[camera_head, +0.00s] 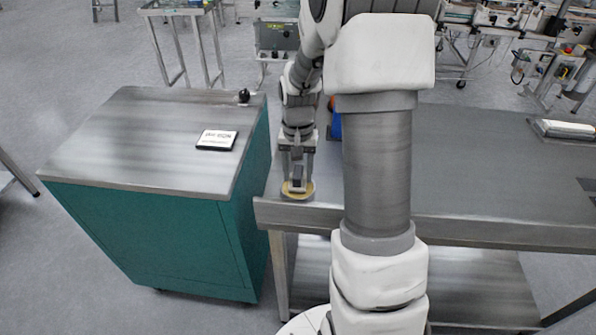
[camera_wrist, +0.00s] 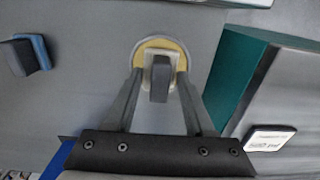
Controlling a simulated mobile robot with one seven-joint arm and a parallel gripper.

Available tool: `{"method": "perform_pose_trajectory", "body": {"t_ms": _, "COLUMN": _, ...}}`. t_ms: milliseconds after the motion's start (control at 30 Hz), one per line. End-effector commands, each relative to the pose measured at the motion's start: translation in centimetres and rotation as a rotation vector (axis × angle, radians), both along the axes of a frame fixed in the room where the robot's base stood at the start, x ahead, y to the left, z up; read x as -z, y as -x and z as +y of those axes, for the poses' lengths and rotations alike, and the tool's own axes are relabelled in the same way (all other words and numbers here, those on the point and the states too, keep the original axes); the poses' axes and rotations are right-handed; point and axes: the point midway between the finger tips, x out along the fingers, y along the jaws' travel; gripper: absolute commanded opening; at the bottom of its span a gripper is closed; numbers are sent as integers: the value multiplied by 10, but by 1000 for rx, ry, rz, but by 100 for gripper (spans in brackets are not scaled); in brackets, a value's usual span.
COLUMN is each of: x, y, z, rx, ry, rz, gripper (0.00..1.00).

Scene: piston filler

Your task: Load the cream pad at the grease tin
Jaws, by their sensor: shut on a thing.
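The grease tin (camera_head: 298,190) is a low round tin with yellow grease near the front left corner of the grey worktop. It also shows in the wrist view (camera_wrist: 160,45). My gripper (camera_head: 298,178) is straight above it, pointing down. In the wrist view my gripper (camera_wrist: 160,77) is shut on the cream pad (camera_wrist: 158,60), a pale block with a dark grey grip. The pad overlaps the near part of the tin in that view. I cannot tell whether it touches the grease, since the pad's underside is hidden.
A dark pad with a blue edge (camera_wrist: 27,53) lies apart on the worktop. A teal cabinet (camera_head: 150,230) stands left of the worktop, bearing a small white sign (camera_head: 217,140) and a black knob (camera_head: 244,96). The worktop's right side (camera_head: 470,165) is mostly clear.

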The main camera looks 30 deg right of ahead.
Motion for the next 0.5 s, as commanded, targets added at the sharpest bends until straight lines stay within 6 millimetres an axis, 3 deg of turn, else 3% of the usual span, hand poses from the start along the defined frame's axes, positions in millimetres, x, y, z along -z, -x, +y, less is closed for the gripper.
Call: {"method": "perform_pose_trajectory", "body": {"t_ms": 500, "x": 4, "y": 0, "z": 0, "rx": 0, "ry": 0, "rz": 0, "gripper": 9}}
